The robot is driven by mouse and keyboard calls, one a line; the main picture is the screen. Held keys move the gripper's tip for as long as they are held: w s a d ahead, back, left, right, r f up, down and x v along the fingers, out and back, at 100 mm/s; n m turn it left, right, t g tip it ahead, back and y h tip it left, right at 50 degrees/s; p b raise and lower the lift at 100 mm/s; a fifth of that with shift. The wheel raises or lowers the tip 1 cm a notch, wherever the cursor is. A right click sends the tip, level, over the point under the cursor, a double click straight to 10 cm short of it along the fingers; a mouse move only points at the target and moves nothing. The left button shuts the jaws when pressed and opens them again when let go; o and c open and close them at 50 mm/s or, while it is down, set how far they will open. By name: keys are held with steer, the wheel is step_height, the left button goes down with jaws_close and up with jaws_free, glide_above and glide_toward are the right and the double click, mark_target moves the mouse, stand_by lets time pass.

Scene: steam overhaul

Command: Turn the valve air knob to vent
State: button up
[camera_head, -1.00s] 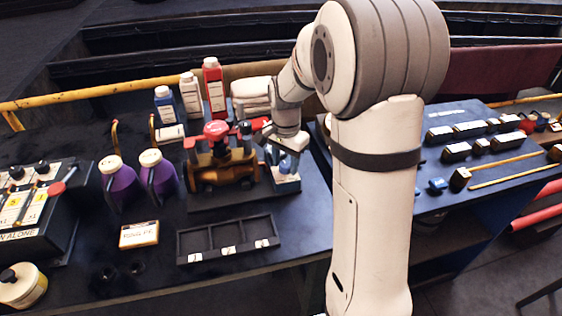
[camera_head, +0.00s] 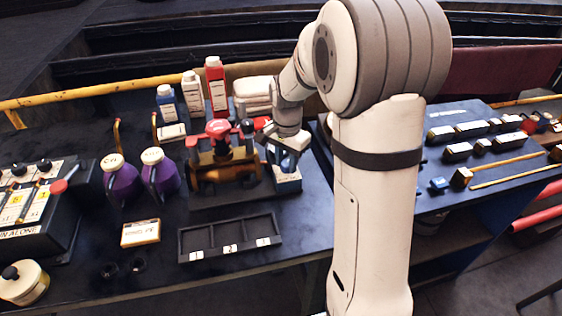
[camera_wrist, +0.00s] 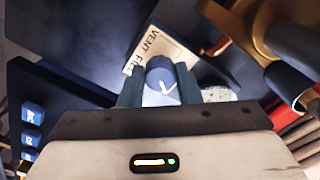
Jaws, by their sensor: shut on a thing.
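The valve air knob (camera_wrist: 160,78) is a round dark blue knob with a white mark on it, in the middle of the wrist view. It sits between the two fingers of my gripper (camera_wrist: 160,88), which is shut on it. A pale label (camera_wrist: 157,45) reading VENT and FILL lies just beyond the knob; which word the mark points to I cannot tell. In the head view my gripper (camera_head: 284,150) is over a small blue unit with a pale front label (camera_head: 288,187), right of the brass valve body (camera_head: 222,170). The knob is hidden there.
The brass body with its red handle (camera_head: 218,128) stands close left of my gripper. A black tray with compartments (camera_head: 228,240) lies in front. Purple jugs (camera_head: 122,182) and several bottles stand left and behind. A second blue table (camera_head: 450,190) is at right.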

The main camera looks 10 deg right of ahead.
mark_target(287, 163)
steer(key=shift+w+d+r, duration=0.1)
steer(key=shift+w+d, duration=0.05)
steer(key=shift+w, duration=0.05)
stand_by(0.6)
steer(key=o, duration=0.7)
steer(key=shift+o, duration=1.3)
steer(key=shift+s, duration=0.1)
steer(key=shift+r, duration=3.8)
steer(key=shift+r, duration=0.1)
